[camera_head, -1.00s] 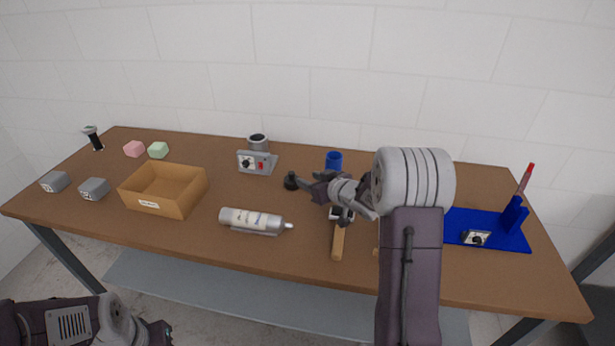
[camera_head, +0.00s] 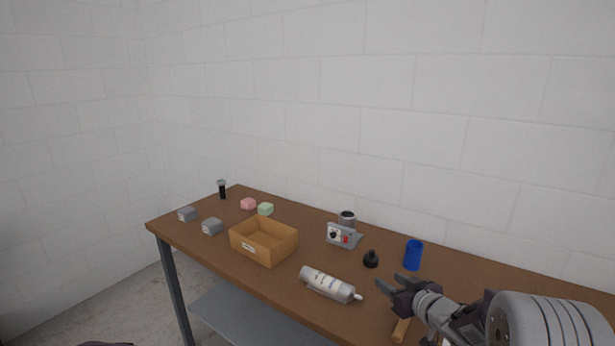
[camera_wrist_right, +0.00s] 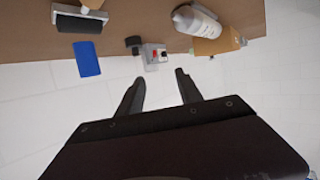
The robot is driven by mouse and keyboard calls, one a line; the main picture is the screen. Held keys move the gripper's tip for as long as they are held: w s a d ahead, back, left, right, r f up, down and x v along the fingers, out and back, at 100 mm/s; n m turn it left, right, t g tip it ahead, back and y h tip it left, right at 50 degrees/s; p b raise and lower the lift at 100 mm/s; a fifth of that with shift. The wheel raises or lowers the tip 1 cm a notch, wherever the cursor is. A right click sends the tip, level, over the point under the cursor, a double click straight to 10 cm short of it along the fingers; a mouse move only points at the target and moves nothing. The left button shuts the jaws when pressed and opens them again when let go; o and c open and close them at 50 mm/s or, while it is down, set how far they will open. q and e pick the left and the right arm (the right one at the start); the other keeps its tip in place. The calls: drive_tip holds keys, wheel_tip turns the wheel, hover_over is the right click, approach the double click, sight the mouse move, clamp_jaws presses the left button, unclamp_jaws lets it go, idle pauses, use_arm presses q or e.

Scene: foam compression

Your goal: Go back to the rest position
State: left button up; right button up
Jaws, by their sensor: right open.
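My right gripper (camera_head: 398,285) is open and empty above the brown table (camera_head: 480,283), its fingers pointing left and back. My left gripper is out of view; only a dark sliver shows at the bottom left edge.
A wooden handle (camera_head: 401,330) lies below my right gripper. Pink (camera_head: 248,203) and green (camera_head: 265,209) blocks sit at the back left. A white wall is behind.

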drive_tip(key=s+a+r+m+g+h+p, duration=0.1)
drive_tip(key=s+a, duration=0.4)
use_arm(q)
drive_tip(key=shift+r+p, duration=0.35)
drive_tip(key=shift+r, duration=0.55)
use_arm(e)
drive_tip(key=s+f+m+g+h, duration=0.1)
drive_tip(key=s+f+g, duration=0.4)
drive_tip(key=s, duration=0.7)
drive_tip(key=s+f+m+g+h, duration=0.1)
drive_tip(key=s+f+g, duration=0.5)
drive_tip(key=s, duration=0.7)
drive_tip(key=shift+d+f+m+h, duration=0.3)
drive_tip(key=shift+f+m, duration=0.1)
drive_tip(key=shift+f, duration=0.3)
